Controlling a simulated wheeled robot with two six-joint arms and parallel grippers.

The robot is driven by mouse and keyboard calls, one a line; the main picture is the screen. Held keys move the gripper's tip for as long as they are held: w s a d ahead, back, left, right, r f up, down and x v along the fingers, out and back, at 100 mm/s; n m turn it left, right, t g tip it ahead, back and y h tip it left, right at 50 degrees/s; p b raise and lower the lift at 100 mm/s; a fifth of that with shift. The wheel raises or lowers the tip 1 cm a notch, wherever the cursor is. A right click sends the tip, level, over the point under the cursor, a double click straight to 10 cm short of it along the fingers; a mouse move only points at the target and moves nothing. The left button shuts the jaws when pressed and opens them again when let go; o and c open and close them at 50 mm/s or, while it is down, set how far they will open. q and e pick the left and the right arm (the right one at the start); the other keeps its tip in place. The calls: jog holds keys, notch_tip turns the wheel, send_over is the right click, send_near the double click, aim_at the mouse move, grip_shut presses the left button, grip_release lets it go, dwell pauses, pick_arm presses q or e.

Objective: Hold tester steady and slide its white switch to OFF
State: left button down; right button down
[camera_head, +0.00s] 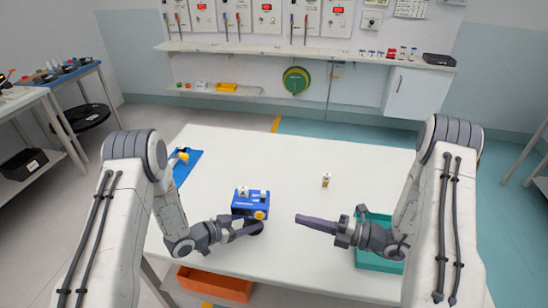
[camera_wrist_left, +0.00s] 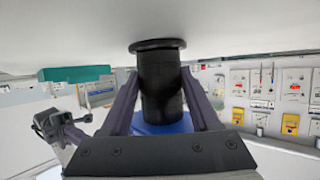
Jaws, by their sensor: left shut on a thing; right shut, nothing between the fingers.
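The blue tester (camera_head: 250,204) stands on the white table, with white parts on top and a yellow round knob at its front right corner. Which white part is the switch, and its setting, are too small to tell. My left gripper (camera_head: 256,229) is at the tester's near side. In the left wrist view it is shut on a black flanged post (camera_wrist_left: 160,88), with blue tester body (camera_wrist_left: 150,128) behind; whether the post belongs to the tester, I cannot tell. My right gripper (camera_head: 299,219) is shut and empty, pointing left, to the right of the tester and apart from it.
A teal tray (camera_head: 372,262) lies under my right arm. A blue mat (camera_head: 186,166) lies at the table's left. An orange bin (camera_head: 215,284) is below the front edge. The table's (camera_head: 300,150) back is clear.

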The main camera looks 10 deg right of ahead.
pick_arm(q)
jog(key=shift+c, duration=0.2)
grip_release()
jog(key=shift+a, duration=0.1)
